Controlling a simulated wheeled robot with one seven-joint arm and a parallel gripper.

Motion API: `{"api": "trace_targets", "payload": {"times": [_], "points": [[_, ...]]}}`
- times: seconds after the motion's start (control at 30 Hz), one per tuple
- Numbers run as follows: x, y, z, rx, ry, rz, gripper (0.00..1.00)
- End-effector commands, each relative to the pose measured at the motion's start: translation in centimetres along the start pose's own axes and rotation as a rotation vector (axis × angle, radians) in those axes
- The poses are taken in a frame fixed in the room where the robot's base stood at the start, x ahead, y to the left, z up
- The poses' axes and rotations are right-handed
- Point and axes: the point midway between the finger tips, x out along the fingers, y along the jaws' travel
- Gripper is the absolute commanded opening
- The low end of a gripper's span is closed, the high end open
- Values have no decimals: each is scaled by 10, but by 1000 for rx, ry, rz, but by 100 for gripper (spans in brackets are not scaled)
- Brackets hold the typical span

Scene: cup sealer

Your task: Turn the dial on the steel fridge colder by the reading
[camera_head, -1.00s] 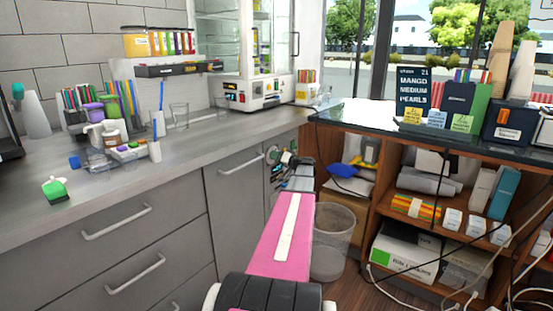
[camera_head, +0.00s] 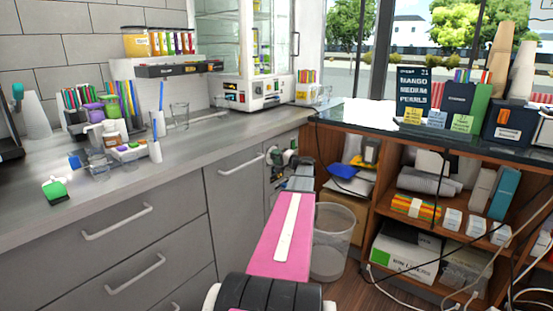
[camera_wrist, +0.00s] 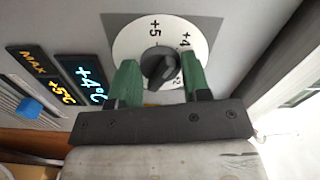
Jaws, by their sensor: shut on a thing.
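The dial's dark grey knob (camera_wrist: 158,68) sits on a white ring (camera_wrist: 124,46) marked +5, +4 and what looks like +2. My gripper (camera_wrist: 160,72) has one green finger on each side of the knob and is shut on it. Left of the dial, a dark display reads +4°C (camera_wrist: 90,78) in blue. A plate beside it reads MAX +5°C (camera_wrist: 42,75) in orange.
A blue slider (camera_wrist: 30,108) is at the panel's left in the wrist view. The counter (camera_head: 200,150) is above and left of my gripper.

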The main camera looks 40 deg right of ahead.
Motion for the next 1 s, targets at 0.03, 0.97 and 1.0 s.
{"api": "trace_targets", "payload": {"times": [0.03, 0.97, 1.0], "points": [[0, 0, 0, 33, -1, 1, 20], [0, 0, 0, 242, 0, 2, 20], [0, 0, 0, 242, 0, 2, 47]]}}
